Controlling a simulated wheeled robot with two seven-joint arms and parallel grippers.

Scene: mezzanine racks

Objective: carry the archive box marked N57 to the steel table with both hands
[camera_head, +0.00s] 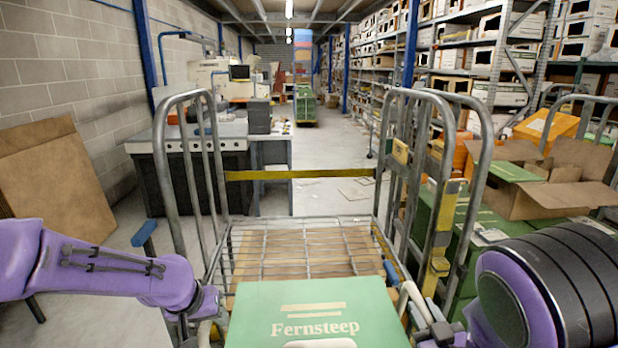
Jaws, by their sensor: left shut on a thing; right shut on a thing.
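A green box (300,310) printed "Fernsteep" is at the bottom centre, cut off by the lower edge. No N57 mark shows on the part in view. My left gripper (213,328) is shut at the box's left side. My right gripper (428,328) is shut at its right side. The fingertips are partly hidden, and I cannot tell whether the box's underside touches anything. A grey-topped table (215,137) with equipment on it stands beyond, at the left; it looks like the steel table.
A wire roll cage (300,250) with tall tubular sides is directly ahead; a yellow strap (298,174) crosses its far end. Open cardboard boxes (545,195) and green boxes crowd the right. Brown board (55,180) leans on the left wall. The aisle floor beyond is mostly clear.

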